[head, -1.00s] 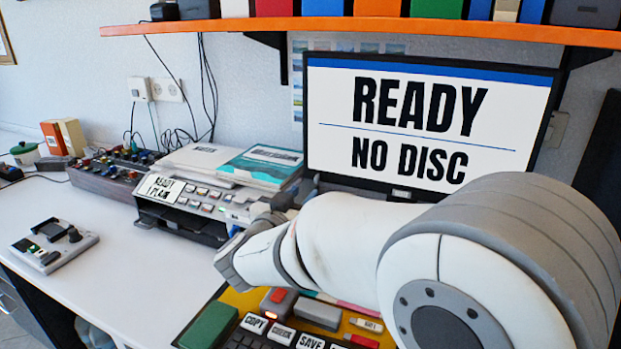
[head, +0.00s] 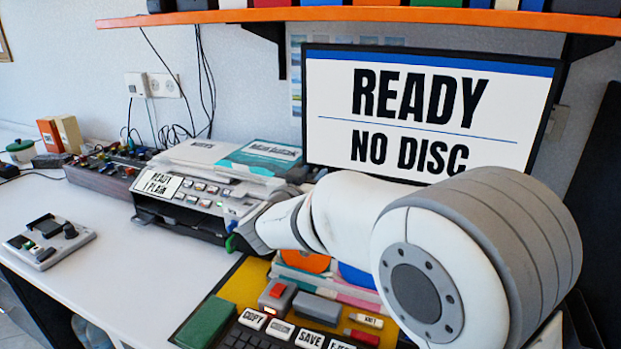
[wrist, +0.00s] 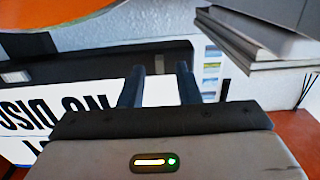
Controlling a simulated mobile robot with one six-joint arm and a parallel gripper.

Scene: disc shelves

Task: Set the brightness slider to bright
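I cannot pick out a slider marked for brightness in either view. The monitor (head: 430,115) reads "READY" and "NO DISC"; its screen shows upside down in the wrist view (wrist: 35,128). A small grey device (head: 48,243) with black controls lies on the desk at the left. A long control box (head: 105,168) with several coloured knobs stands behind it. My gripper (wrist: 159,80) is open in the wrist view, its two dark fingers apart with nothing visible between them. In the head view my arm reaches left towards the printer's right side, and the fingertips cannot be made out.
The printer (head: 180,225), reading "READY" and "PLAIN", stands mid-desk with flat cases on top. An orange shelf (head: 400,14) runs above. The desk left of the printer has free room.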

